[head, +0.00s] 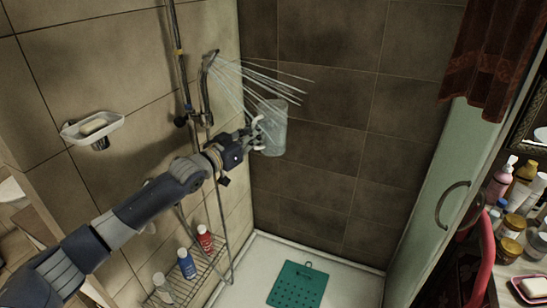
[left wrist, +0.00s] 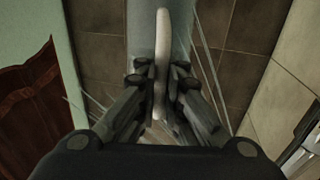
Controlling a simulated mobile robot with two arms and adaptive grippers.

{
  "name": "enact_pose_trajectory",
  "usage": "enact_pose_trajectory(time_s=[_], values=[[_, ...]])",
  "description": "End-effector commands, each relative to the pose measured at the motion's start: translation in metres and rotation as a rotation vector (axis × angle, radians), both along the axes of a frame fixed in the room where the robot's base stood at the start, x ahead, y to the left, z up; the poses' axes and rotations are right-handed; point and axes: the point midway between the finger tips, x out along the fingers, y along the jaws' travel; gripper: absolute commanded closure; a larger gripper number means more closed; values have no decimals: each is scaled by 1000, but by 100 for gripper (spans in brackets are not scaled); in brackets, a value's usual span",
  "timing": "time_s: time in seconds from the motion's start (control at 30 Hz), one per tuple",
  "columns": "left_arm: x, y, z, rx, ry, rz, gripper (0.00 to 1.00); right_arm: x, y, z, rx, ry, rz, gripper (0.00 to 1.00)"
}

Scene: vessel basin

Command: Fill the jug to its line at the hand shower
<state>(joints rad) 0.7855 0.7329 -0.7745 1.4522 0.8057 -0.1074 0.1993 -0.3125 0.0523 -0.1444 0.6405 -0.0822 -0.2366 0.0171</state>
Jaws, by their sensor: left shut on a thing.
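The hand shower (head: 210,60) hangs on the wall rail and sprays streams of water to the right and downward. The clear jug (head: 275,132) stands roughly upright in the air, below and to the right of the shower head. Several streams reach its top; others pass over and beyond it. My left gripper (head: 257,136) is shut on the jug's pale handle; in the left wrist view the handle (left wrist: 162,50) runs between the fingers (left wrist: 160,88), with the jug body behind it. The fill line and water level cannot be made out. My right gripper is not in view.
A soap dish (head: 116,124) is on the left wall. A wire rack (head: 212,262) with several bottles stands below my left arm. A green mat (head: 299,284) lies on the shower floor. At right are a pale green panel (head: 432,190) with a handle and crowded toiletries.

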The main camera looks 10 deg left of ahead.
Motion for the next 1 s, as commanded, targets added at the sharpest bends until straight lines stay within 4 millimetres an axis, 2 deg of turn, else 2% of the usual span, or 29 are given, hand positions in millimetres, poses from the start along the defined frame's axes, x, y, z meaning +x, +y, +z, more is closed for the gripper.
enact_pose_trajectory(time_s=[0.17, 0.7, 0.9, 1.0], values=[[-14, -4, 7, -4, -2, -5, 100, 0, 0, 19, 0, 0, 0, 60], [-94, -16, 8, -5, -4, -3, 100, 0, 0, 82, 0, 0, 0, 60], [-120, -19, 6, -3, -4, -2, 100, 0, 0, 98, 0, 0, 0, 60], [-126, -20, 5, -3, -6, -2, 100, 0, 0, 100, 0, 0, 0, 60]])
